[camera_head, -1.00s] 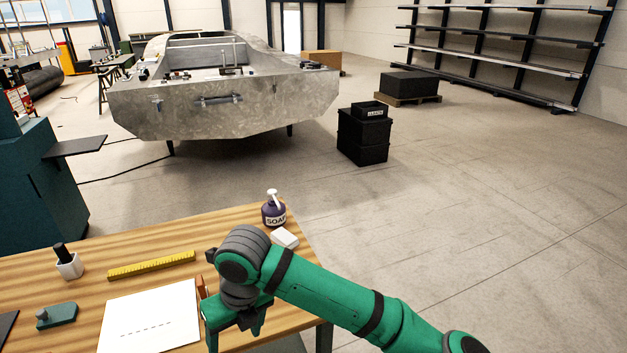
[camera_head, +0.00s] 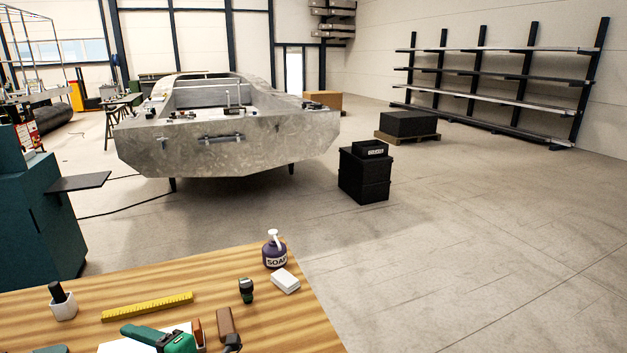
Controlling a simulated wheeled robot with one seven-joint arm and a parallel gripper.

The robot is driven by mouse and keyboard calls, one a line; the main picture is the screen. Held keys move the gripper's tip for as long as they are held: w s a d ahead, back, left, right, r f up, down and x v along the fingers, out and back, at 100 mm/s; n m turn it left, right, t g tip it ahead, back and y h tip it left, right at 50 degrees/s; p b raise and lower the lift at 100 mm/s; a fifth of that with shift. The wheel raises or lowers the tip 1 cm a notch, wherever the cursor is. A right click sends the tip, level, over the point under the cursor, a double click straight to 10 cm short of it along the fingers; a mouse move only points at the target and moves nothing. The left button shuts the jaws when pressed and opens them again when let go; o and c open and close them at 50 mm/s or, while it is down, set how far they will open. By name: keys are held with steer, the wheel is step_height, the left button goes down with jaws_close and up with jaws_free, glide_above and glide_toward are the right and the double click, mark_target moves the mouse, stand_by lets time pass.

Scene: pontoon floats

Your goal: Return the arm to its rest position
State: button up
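Most of my arm is out of view.
The wooden table (camera_head: 285,325) holds a soap bottle (camera_head: 274,254), a white block (camera_head: 286,281), a dark green-black item (camera_head: 246,291), a brown-handled tool (camera_head: 225,321), a yellow ruler (camera_head: 147,307) and a white cup (camera_head: 63,307). Open floor lies right. Black boxes (camera_head: 364,176) stand beyond.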

steer(key=s+d+f+m+t+h, duration=0.3)
steer(key=d+f+m+t+h, duration=0.2)
steer(key=d+f+m, duration=0.55)
steer(key=s+d+f+m+t+h, duration=0.35)
steer(key=d+f+m+t, duration=0.3)
steer(key=m, duration=0.75)
steer(key=s+d+f+m+g+h, duration=0.1)
steer(key=s+d+f+m+h, duration=0.1)
steer(key=s+d, duration=0.6)
steer(key=s+d+f+m+h, duration=0.1)
steer(key=s+d+m+h, duration=0.2)
steer(key=s+d, duration=0.6)
steer(key=s+h, duration=0.1)
steer(key=s, duration=0.6)
steer(key=shift+s+f+g, duration=0.35)
steer(key=shift+d, duration=0.1)
steer(key=shift+c, duration=0.5)
